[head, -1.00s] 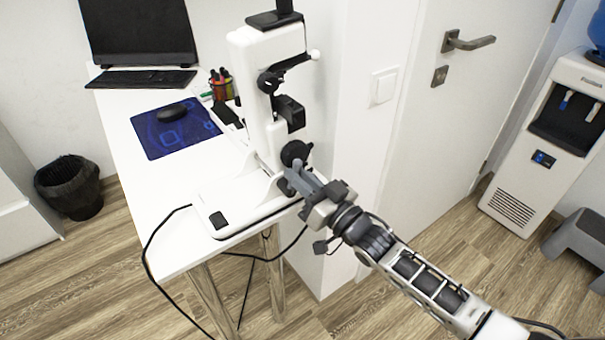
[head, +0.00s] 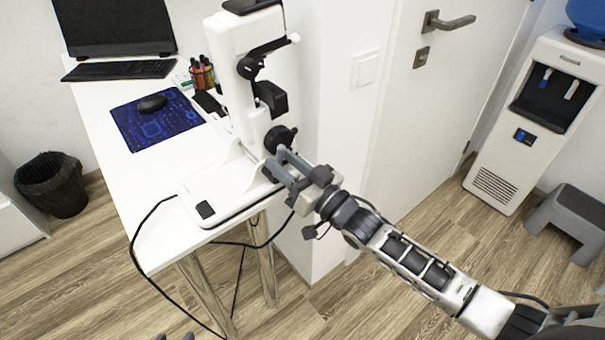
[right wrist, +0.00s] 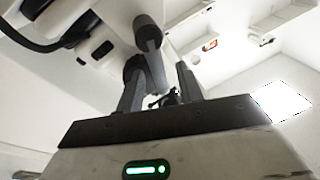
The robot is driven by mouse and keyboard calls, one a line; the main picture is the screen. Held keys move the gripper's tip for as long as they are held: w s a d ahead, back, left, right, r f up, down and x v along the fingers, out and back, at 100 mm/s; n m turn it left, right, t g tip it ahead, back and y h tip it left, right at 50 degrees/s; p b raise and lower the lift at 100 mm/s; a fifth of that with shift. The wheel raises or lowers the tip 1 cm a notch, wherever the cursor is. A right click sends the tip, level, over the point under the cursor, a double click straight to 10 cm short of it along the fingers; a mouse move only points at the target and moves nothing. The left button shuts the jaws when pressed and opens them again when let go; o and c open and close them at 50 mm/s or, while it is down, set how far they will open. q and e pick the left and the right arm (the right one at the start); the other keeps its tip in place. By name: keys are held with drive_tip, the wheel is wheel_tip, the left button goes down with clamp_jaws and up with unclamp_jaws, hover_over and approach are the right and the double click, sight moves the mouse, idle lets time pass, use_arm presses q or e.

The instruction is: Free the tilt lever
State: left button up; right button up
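A white instrument (head: 245,90) with a column, black knobs and a flat base (head: 225,192) stands on the white table. A round black knob (head: 280,139) sits low on its column. My right gripper (head: 279,162) is just below this knob, its fingers apart. In the right wrist view, its two dark fingers (right wrist: 160,88) stand on either side of a dark rod with a cylindrical end (right wrist: 148,32). This may be the tilt lever; I cannot tell whether the fingers touch it. Two dark tips of my left gripper (head: 174,337) show apart at the bottom edge.
A mouse (head: 151,103) on a blue pad (head: 135,130), a keyboard (head: 118,69), a screen and a pen holder (head: 202,76) are on the table. A black cable (head: 150,215) hangs off its front. A wall and door (head: 420,120) stand close on the right.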

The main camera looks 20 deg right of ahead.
drive_tip(key=v, duration=1.5)
drive_tip(key=shift+s+d+b, duration=0.15)
drive_tip(key=shift+s+b, duration=0.15)
drive_tip(key=shift+b, duration=0.15)
drive_tip(key=shift+f, duration=0.1)
drive_tip(key=s+a+f+g+h, duration=0.6)
drive_tip(key=s+a+f+g, duration=0.1)
drive_tip(key=f, duration=0.3)
drive_tip(key=shift+s+f+m, duration=0.25)
drive_tip(key=shift+s+m, duration=0.05)
drive_tip(key=shift+s, duration=0.6)
